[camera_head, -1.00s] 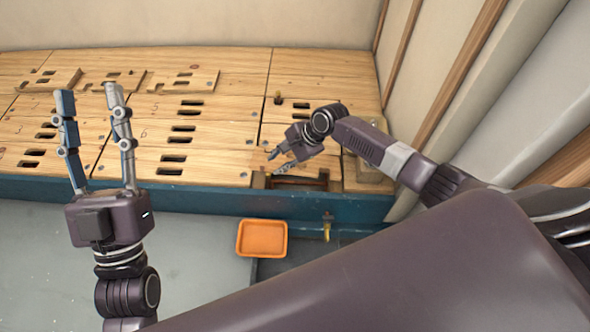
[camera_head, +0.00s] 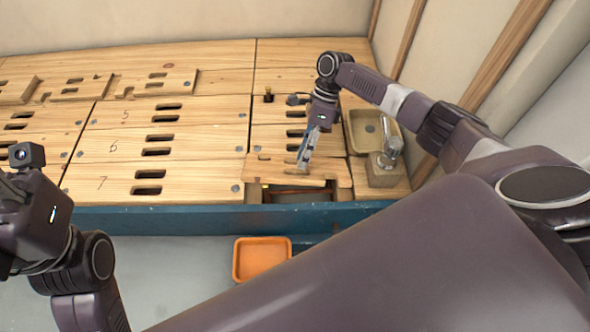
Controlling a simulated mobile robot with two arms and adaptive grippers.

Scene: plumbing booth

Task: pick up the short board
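A short wooden board (camera_head: 268,170) with a notched edge lies at the front of the slatted wooden floor. It sits at the far side of a dark opening, which shows along its near edge. My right gripper (camera_head: 304,161) points down at the board, with its fingertips at or just above the board's upper face. The fingers look close together and overlap in this view, so I cannot tell whether they grip the board. My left gripper's body (camera_head: 35,215) is at the left edge; its fingers are cut off or hidden.
A tan basin (camera_head: 358,126) and a metal tap (camera_head: 391,146) on a wooden block stand right of my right gripper. An orange tray (camera_head: 261,259) sits below the teal front edge (camera_head: 170,218). Slotted, numbered boards (camera_head: 200,142) cover the left. The wall rises at the right.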

